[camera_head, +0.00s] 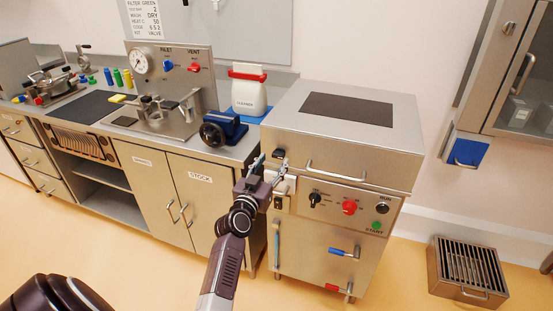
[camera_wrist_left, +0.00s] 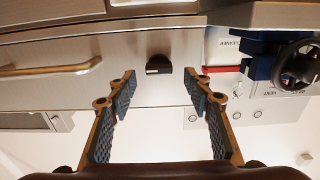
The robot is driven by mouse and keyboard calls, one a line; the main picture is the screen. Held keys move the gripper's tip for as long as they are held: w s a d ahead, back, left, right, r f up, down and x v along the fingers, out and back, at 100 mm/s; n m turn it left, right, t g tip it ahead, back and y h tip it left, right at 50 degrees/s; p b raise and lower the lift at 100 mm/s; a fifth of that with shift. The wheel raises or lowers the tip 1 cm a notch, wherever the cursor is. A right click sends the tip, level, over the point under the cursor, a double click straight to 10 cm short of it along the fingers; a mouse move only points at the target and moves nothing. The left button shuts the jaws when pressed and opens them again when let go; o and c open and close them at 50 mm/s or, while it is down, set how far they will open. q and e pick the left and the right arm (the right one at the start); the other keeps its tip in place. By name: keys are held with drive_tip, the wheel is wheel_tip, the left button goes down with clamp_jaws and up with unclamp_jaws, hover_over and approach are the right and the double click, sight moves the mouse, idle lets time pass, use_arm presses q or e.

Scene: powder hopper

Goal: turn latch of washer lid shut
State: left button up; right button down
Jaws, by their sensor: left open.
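The steel washer (camera_head: 330,238) stands right of the bench with its lid (camera_head: 400,142) down; a dark window is set in the lid's top. The latch (camera_head: 279,154) is a small black knob at the left end of the lid's front, left of the long bar handle (camera_head: 337,173). My left gripper (camera_head: 270,168) is open and empty just in front of the latch. In the left wrist view, the black latch (camera_wrist_left: 158,65) shows beyond and between the two open fingertips (camera_wrist_left: 161,85), apart from both. My right gripper is not in view.
Below the lid are a black knob (camera_head: 315,199), a red knob (camera_head: 349,207) and a green START button (camera_head: 377,225). A blue vise-like device (camera_head: 224,128) and a white cleaner jug (camera_head: 248,92) stand close left. A grated box (camera_head: 466,270) sits on the floor right.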

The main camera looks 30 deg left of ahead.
sight(279, 154)
use_arm(q)
drive_tip(key=shift+x, duration=1)
drive_tip(key=shift+w, duration=0.45)
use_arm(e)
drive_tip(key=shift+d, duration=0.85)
use_arm(q)
drive_tip(key=c, duration=1.1)
drive_tip(key=shift+c, duration=0.2)
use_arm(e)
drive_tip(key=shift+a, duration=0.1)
